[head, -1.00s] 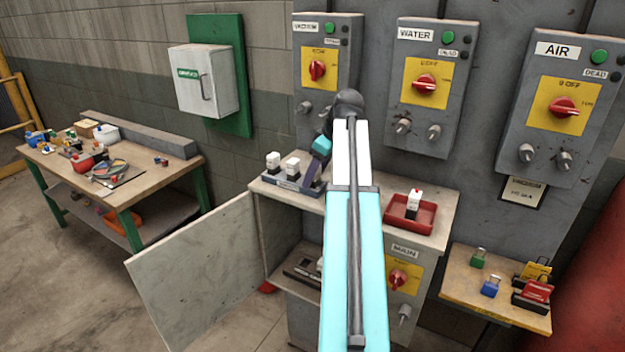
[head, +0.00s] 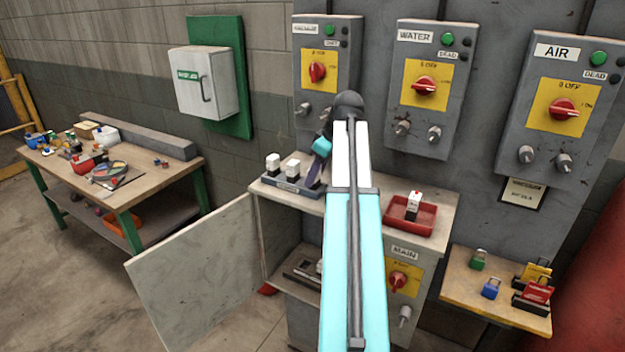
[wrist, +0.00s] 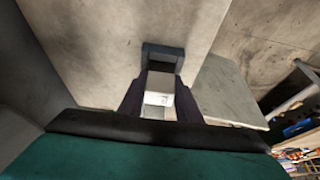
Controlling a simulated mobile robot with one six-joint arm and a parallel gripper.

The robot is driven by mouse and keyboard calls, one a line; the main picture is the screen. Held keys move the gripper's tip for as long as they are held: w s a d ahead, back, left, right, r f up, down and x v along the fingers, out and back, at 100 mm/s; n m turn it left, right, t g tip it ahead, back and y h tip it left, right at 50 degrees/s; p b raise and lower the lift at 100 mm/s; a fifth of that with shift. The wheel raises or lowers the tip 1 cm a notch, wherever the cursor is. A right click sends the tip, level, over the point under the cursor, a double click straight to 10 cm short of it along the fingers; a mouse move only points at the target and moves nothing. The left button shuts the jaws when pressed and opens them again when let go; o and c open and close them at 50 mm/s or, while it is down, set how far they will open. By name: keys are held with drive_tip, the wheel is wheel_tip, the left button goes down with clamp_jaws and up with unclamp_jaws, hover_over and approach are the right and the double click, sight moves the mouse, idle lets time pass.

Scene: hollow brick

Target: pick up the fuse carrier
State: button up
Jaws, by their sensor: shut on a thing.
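My gripper (wrist: 160,104) has its two dark fingers on either side of a small pale piece (wrist: 158,99), which I take to be a fuse carrier, shut on it. A dark grey block (wrist: 163,55) shows just beyond the fingertips. In the head view my gripper (head: 314,174) is at the right end of a grey rack (head: 283,186) on the cabinet top, partly hidden by my arm. Two white fuse carriers (head: 291,168) stand upright in the rack, left of my fingers. The head view does not clearly show the held piece.
A red tray (head: 428,223) with a white-topped piece (head: 414,203) sits on the cabinet top, right of my arm. The cabinet door (head: 195,275) stands open. Control boxes line the wall behind. A side shelf (head: 465,291) holds padlocks and tags. A cluttered workbench (head: 160,185) stands left.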

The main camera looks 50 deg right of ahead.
drive_tip(key=shift+r, duration=0.2)
drive_tip(key=shift+r+b, duration=0.8)
drive_tip(key=shift+r, duration=0.7)
drive_tip(key=s+a+b, duration=0.1)
drive_tip(key=s+a, duration=0.2)
drive_tip(key=s, duration=0.1)
drive_tip(key=s+a+r+b, duration=0.1)
drive_tip(key=s+a, duration=0.2)
drive_tip(key=s, duration=0.1)
drive_tip(key=s+a+b, duration=0.2)
drive_tip(key=s+a, duration=0.1)
drive_tip(key=s, duration=0.2)
drive_tip(key=shift+a+r, duration=0.2)
drive_tip(key=shift+r, duration=0.05)
drive_tip(key=shift+w, duration=0.1)
